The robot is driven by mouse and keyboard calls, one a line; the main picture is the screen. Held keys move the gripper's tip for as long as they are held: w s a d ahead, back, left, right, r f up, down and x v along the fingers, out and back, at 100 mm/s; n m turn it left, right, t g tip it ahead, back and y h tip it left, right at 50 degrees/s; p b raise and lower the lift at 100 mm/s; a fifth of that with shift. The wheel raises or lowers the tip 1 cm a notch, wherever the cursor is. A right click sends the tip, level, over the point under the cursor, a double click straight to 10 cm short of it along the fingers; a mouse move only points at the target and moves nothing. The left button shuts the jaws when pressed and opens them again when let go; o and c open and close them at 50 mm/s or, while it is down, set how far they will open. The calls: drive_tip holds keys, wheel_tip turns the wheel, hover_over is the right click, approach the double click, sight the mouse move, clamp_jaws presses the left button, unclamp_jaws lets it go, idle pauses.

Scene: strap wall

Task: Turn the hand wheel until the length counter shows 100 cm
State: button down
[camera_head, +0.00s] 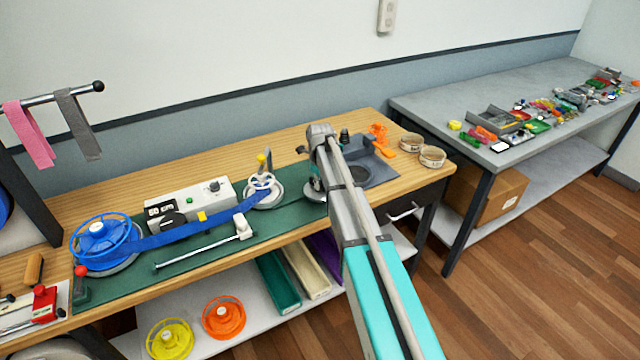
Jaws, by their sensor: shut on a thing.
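My gripper (316,168) reaches down over the right end of the green mat, and its wrist and arm cover much of it. It is shut, seemingly on the hand wheel (315,189), a grey round part mostly hidden beneath it. The fingertips and their contact are hidden. A blue strap (180,232) runs from a large blue spool (103,241) at the left to a small white reel (262,187) with a yellow top. A white box (190,202) with dark windows and knobs stands behind the strap. It may hold the length counter; no figures are readable.
A white-handled lever bar (205,248) lies in front of the strap. Orange parts (380,140) and two round tape rolls (432,156) sit at the bench's right end. Yellow (170,340) and orange (223,317) spools lie on the lower shelf. A cluttered grey table stands at right.

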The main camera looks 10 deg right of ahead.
idle(0.4)
drive_tip(key=c, duration=0.6)
unclamp_jaws()
drive_tip(key=shift+n, duration=0.3)
